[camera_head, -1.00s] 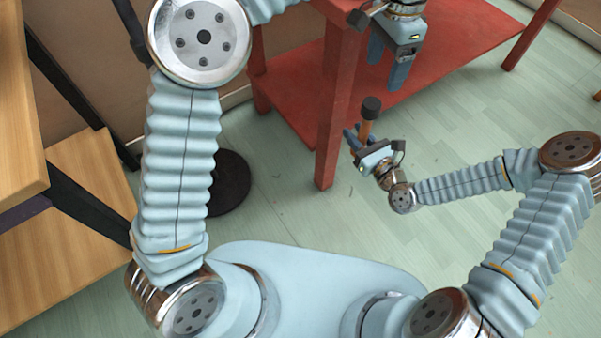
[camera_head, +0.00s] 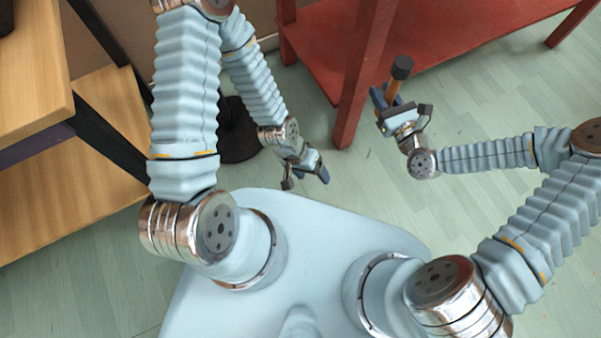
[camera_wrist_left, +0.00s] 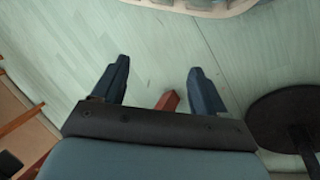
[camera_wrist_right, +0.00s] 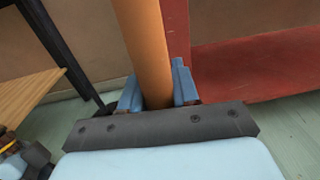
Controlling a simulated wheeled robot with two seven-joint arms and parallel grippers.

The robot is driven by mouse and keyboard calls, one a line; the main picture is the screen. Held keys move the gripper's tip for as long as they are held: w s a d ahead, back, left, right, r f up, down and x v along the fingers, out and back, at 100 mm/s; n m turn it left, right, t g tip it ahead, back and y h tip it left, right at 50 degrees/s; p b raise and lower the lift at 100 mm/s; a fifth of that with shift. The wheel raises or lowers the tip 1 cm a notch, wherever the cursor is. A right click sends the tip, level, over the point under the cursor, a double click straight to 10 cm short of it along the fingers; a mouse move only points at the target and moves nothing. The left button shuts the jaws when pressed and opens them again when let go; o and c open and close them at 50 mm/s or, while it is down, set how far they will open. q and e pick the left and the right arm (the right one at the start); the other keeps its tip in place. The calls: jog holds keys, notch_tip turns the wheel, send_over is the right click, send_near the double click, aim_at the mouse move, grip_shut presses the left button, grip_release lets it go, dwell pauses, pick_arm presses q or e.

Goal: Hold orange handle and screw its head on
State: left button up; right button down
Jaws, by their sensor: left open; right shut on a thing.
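The orange handle (camera_head: 394,92) stands up from my right gripper (camera_head: 386,100), with a dark head (camera_head: 402,67) at its upper end. In the right wrist view the handle (camera_wrist_right: 146,45) runs up between the two blue fingers of my right gripper (camera_wrist_right: 158,92), which is shut on it. How tightly the head sits on the handle cannot be told. My left gripper (camera_head: 312,176) is low in front of my base, left of the handle and apart from it. In the left wrist view my left gripper (camera_wrist_left: 157,88) has its fingers wide apart with nothing between them.
A red table (camera_head: 362,70) with a low shelf stands behind my right gripper. A wooden shelf unit (camera_head: 100,140) is at the left. A dark round stand base (camera_head: 240,145) is on the floor behind my left arm. The green floor (camera_head: 480,110) at the right is open.

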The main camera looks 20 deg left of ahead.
pick_arm(q)
jog(key=a+n, duration=0.1)
jog(key=a, duration=0.1)
jog(key=s+a+f+n, duration=0.1)
jog(key=shift+f+n+t+y, duration=0.1)
jog(key=shift+n+t+y, duration=0.2)
jog(key=shift+t, duration=0.1)
pick_arm(e)
jog(key=shift+w+d+r+h, duration=0.15)
jog(key=shift+d+h, duration=0.15)
jog(key=shift+d, duration=0.05)
pick_arm(q)
jog(key=shift+w, duration=0.1)
pick_arm(e)
jog(key=w+d+r+m+t+h, duration=0.1)
jog(key=d+m+t+h, duration=0.3)
jog(key=d+m+h, duration=0.4)
jog(key=d+h, duration=0.3)
jog(key=d, duration=0.4)
jog(key=shift+w+r, duration=0.4)
